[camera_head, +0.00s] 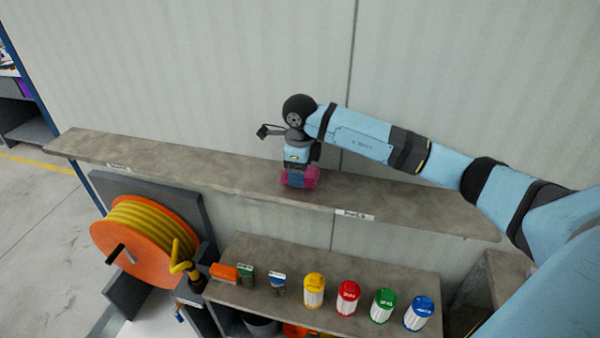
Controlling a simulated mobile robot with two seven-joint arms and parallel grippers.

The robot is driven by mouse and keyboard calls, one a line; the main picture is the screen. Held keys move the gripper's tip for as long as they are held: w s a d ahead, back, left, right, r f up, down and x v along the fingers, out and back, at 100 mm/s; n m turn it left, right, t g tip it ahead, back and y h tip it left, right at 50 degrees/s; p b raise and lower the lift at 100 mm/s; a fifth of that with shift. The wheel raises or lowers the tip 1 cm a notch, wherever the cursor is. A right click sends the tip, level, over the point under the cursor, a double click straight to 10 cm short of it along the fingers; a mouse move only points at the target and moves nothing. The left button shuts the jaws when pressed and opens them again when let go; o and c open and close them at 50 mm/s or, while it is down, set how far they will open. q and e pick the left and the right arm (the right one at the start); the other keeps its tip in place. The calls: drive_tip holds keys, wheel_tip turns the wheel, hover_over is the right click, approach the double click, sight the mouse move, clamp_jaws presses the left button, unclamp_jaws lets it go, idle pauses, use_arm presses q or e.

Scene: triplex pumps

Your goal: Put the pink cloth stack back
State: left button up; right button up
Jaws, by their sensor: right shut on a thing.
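The pink cloth stack (312,178) is at the middle of the long upper shelf (225,175). My right arm reaches in from the right, and its gripper (298,172) points down at the stack from above. The gripper is shut on the stack, and its lower end hides part of it. A bluish patch shows at the middle of the pink. The stack is at the shelf surface, but I cannot tell whether it rests on it or hangs just above. My left gripper is not in view.
A pale wall (230,70) rises behind the shelf. A label (354,215) is on the shelf's front edge. An orange reel with yellow hose (140,235) is below left. A lower shelf (300,265) holds several coloured-lid containers. The upper shelf is clear either side of the stack.

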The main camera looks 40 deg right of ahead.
drive_tip(key=shift+f, duration=0.65)
drive_tip(key=shift+f, duration=0.1)
drive_tip(key=o, duration=0.9)
